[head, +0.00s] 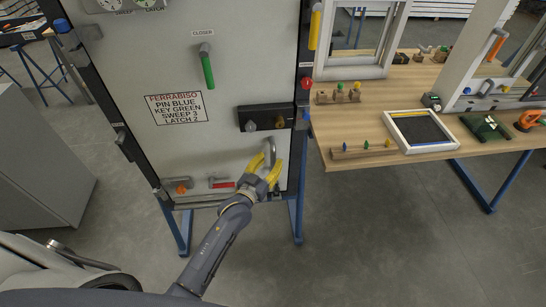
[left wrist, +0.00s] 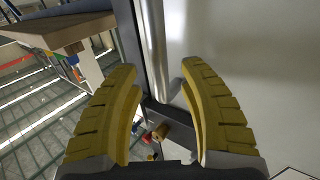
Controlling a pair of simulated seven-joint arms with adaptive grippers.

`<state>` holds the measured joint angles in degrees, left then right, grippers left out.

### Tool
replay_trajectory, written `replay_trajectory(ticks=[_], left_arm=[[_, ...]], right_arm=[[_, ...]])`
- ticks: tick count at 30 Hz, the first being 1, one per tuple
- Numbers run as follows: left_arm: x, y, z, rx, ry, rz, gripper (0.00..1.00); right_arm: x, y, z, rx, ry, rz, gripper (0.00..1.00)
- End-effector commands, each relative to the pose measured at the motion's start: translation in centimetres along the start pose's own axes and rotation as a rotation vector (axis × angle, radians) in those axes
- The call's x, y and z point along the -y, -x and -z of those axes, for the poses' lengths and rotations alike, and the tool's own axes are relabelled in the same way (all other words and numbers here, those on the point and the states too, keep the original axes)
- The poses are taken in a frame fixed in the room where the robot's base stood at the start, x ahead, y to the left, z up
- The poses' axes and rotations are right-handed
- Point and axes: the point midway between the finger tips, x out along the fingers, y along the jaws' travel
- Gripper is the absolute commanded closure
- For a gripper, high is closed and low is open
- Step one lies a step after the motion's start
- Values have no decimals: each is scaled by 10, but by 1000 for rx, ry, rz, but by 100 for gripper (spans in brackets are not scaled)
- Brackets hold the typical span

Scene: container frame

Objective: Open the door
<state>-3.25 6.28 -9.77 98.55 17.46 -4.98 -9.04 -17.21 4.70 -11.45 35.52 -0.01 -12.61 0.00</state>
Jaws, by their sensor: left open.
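The door (head: 235,70) is a pale upright panel in a dark frame, and it stands closed. A curved metal pull handle (head: 272,150) is on its lower right part; its bar also shows in the left wrist view (left wrist: 156,45). My left gripper (head: 267,167) is open at the lower end of this handle. In the left wrist view the yellow fingers (left wrist: 160,70) stand either side of the bar's lower end, with gaps visible; I cannot tell how deep the bar sits between them. My right gripper is not in view.
The door has a text sign (head: 177,107), a dark latch box (head: 262,118) and small orange (head: 180,187) and red (head: 222,184) fittings low down. A wooden table (head: 350,120) with a framed tray (head: 421,131) stands right. A grey cabinet (head: 40,160) stands left. Floor ahead of the door's right is clear.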

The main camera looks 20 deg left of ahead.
Motion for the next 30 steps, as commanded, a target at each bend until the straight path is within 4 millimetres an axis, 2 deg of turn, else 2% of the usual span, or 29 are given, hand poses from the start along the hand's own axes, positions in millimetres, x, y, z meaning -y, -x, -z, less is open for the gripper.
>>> replay_trajectory(ticks=[3,9,21,30], left_arm=[[0,-13,0,0,0,0,59],[0,-24,0,0,-1,0,59],[0,-26,0,0,0,0,57],[0,-26,0,0,0,0,92]], right_arm=[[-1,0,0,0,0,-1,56],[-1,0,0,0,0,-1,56],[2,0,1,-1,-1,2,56],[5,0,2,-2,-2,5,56]])
